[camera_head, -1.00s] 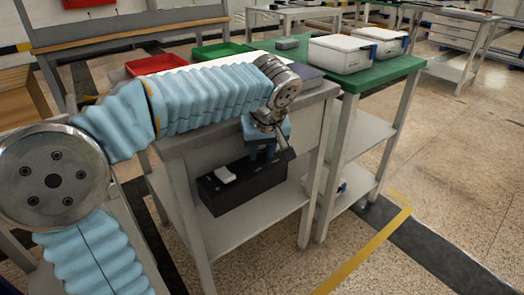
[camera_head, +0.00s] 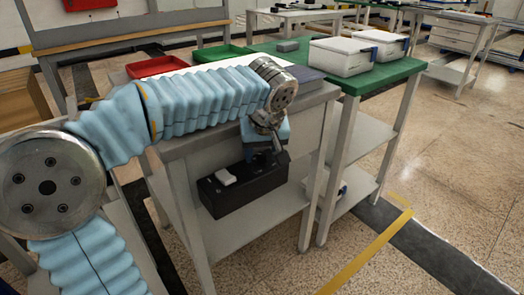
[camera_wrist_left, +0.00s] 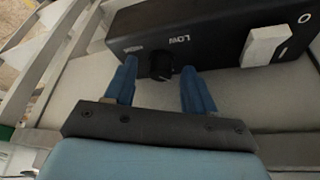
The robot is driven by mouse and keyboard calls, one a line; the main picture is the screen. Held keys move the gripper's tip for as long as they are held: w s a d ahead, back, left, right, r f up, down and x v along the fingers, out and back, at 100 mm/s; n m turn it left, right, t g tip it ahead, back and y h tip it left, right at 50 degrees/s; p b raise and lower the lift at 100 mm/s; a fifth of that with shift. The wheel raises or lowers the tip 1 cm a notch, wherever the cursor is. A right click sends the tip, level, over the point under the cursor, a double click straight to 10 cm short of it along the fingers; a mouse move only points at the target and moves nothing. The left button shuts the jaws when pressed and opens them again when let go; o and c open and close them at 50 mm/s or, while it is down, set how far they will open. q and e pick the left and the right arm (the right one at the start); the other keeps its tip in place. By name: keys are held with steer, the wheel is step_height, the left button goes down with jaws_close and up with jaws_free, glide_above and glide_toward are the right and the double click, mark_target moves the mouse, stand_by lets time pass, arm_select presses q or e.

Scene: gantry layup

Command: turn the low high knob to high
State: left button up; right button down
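A black control box (camera_head: 243,187) sits on the lower shelf of the grey table. In the left wrist view the box (camera_wrist_left: 222,22) carries a small round black knob (camera_wrist_left: 156,64) on its face. The words LOW and HIGH show beside the knob, upside down. I cannot tell clearly where its pointer stands. My left gripper (camera_wrist_left: 159,66) is open, with one blue finger on each side of the knob and gaps between. In the head view the left gripper (camera_head: 266,160) is at the box's right part and hides the knob. My right gripper is in neither view.
A white rocker switch (camera_wrist_left: 264,45) marked O is on the same box, right of the knob in the wrist view. The grey tabletop above the shelf bears a red tray (camera_head: 157,67). A green table (camera_head: 372,78) with white bins adjoins it.

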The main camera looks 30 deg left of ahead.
arm_select(q)
steer(key=p+v, duration=0.2)
steer(key=v, duration=1.1)
steer(key=shift+s+r, duration=0.15)
steer(key=shift+r, duration=0.15)
steer(key=shift+d, duration=0.1)
